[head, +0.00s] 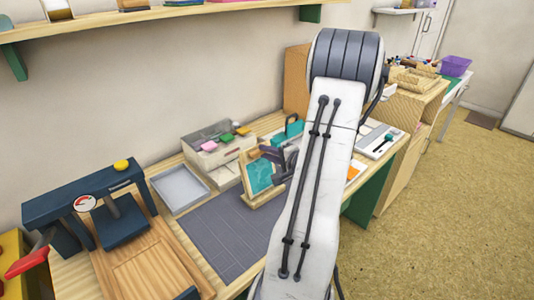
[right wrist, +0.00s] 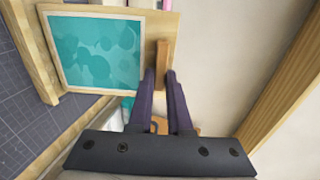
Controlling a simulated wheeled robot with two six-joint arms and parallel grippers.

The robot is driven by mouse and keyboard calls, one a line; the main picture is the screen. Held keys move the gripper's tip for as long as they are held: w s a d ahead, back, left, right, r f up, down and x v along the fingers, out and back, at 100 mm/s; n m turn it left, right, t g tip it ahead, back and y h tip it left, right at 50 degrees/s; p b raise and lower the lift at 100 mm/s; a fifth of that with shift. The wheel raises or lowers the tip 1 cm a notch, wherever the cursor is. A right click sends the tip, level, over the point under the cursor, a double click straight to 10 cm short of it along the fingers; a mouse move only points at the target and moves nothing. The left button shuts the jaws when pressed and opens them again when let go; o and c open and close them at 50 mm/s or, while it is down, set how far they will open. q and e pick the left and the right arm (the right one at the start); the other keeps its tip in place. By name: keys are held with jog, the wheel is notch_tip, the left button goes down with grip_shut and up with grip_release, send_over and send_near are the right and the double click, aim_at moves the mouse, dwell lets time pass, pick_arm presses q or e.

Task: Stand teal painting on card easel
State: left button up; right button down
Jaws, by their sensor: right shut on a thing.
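The teal painting (head: 259,175), with a pale frame, stands leaning back against the wooden card easel (head: 265,201) on the bench. In the right wrist view the painting (right wrist: 95,50) lies in front of the easel's tan board, its lower edge close to the easel's wooden ledge (right wrist: 35,50); I cannot tell whether they touch. My right gripper (head: 270,154) is at the painting's top edge. In the right wrist view its fingers (right wrist: 161,80) are shut on a small wooden strip (right wrist: 162,62) along that edge. My left gripper is not in view.
A grey cutting mat (head: 225,235) lies in front of the easel. A grey tray (head: 180,188) and a box with coloured inkpads (head: 215,150) stand behind. A dark press (head: 115,215) is at the left. A teal-handled thing (head: 290,128) stands behind my right gripper.

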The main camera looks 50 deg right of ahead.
jog(key=shift+f, duration=0.1)
dwell(0.4)
jog(key=c, duration=0.8)
grip_release()
jog(key=shift+o, duration=0.2)
jog(key=b+v, duration=0.1)
jog(key=v, duration=0.9)
jog(key=shift+s, duration=0.25)
